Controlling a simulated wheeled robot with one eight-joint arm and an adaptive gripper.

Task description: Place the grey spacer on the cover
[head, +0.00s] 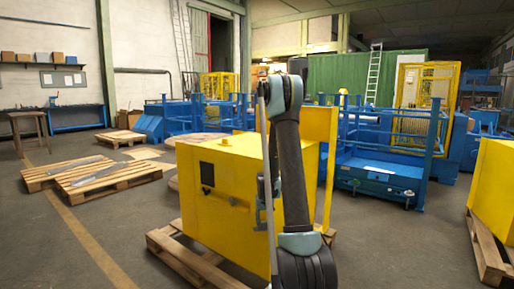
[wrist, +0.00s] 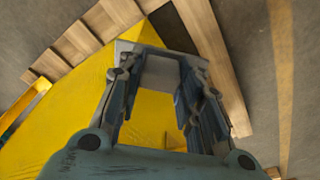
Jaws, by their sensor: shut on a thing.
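A large yellow box-shaped cover (head: 225,200) stands on a wooden pallet in the middle of the head view. Its yellow surface (wrist: 60,120) also fills the left of the wrist view. My gripper (wrist: 162,62) is shut on the grey spacer (wrist: 162,76), a flat grey piece between its fingers. In the head view my gripper (head: 260,226) hangs down in front of the cover, partly hidden by my arm. I cannot make out the spacer there, nor tell whether it touches the cover.
The pallet's boards (wrist: 215,60) show below in the wrist view. Another yellow box (head: 495,190) stands on a pallet at the right edge. Low pallets (head: 105,185) lie at the left. Blue machinery (head: 375,175) stands behind. Grey floor is free at the front left.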

